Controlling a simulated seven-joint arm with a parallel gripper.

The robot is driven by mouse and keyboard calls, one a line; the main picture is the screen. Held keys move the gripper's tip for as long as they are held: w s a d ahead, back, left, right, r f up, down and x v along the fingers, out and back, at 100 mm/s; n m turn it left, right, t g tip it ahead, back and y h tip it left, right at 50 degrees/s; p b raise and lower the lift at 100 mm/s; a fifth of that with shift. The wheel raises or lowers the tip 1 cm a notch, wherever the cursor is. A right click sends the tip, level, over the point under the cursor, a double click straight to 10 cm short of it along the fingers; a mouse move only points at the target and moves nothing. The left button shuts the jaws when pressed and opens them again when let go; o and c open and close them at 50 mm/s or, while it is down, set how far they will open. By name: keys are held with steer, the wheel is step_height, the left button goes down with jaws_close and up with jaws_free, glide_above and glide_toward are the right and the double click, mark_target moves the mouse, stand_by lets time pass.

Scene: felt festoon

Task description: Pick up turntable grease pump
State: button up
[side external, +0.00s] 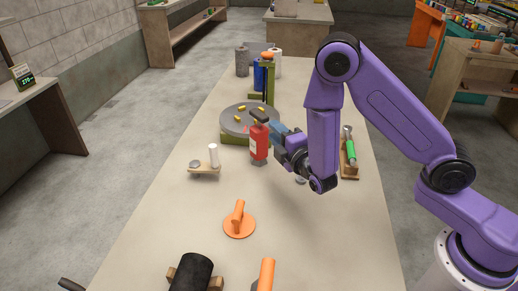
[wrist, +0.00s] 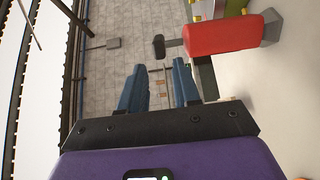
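The turntable grease pump appears to be a red upright bottle (side external: 259,141) with a black top, standing at the front right edge of the grey turntable. In the wrist view the red body (wrist: 222,36) lies sideways at the upper right, its black top pointing left. My gripper (side external: 276,131) has blue fingers and is just right of the bottle, near its upper part. In the wrist view the gripper (wrist: 160,66) is open with nothing between its fingers, and the red body is beyond and right of the fingertips. Contact cannot be told.
The turntable (side external: 236,121) carries small yellow pieces. A wooden stand with a white cylinder (side external: 213,156) is at the left. A green-bodied tool (side external: 350,152) lies right, behind my arm. An orange handled disc (side external: 239,224) and a black roller (side external: 191,273) are in front.

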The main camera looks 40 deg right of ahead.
mark_target(259, 113)
steer(key=w, duration=0.3)
steer(key=w+d, duration=0.1)
steer(key=w, duration=0.6)
steer(key=shift+w+d, duration=0.1)
steer(key=shift+d, duration=0.2)
